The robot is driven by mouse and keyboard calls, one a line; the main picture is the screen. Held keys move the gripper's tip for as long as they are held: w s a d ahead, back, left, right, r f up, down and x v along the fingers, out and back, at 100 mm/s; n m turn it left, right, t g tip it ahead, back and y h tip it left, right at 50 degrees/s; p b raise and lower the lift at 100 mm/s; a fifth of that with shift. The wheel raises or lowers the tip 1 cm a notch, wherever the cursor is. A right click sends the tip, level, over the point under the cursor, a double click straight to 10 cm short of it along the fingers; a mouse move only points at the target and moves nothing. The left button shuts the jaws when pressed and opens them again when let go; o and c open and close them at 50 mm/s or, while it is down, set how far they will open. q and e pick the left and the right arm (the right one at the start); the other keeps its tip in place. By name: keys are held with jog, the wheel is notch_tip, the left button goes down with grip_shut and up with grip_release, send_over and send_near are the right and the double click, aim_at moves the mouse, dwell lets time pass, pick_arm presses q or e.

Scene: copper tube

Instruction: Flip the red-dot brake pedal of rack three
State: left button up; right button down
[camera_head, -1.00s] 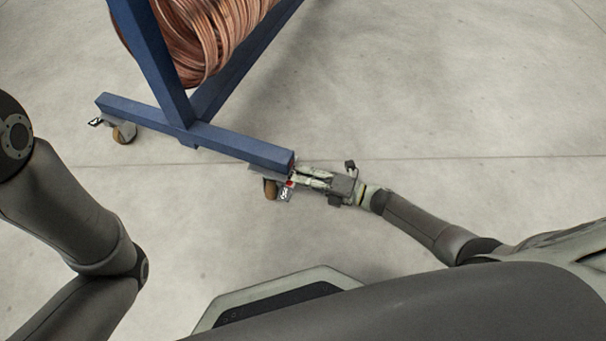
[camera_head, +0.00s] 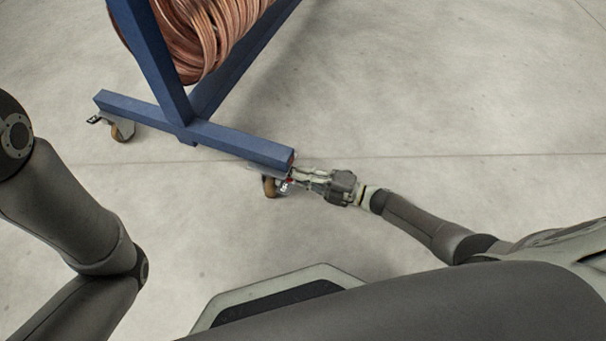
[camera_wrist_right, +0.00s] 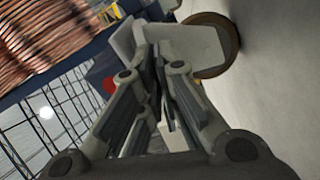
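The blue rack (camera_head: 215,138) carries a coil of copper tube. Its near caster (camera_head: 270,186) sits under the end of the foot beam. The brake pedal (camera_head: 285,186) shows beside that caster as a small pale and dark piece with red by it. In the right wrist view a red dot (camera_wrist_right: 109,86) shows left of the fingers, and the caster wheel (camera_wrist_right: 218,45) is beyond them. My right gripper (camera_head: 296,176) is at the pedal, its fingers (camera_wrist_right: 162,58) drawn together. Whether they touch the pedal is hidden. My left gripper is out of view.
The copper coil (camera_head: 213,35) hangs in the rack frame above. A second caster (camera_head: 123,130) with its own pedal (camera_head: 95,119) is at the beam's far left end. The concrete floor (camera_head: 440,110) to the right is clear.

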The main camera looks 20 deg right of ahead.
dwell(0.3)
jog(key=c, duration=1.7)
grip_release()
jog(key=shift+o, duration=0.2)
jog(key=shift+s+d, duration=0.1)
jog(key=v, duration=1.2)
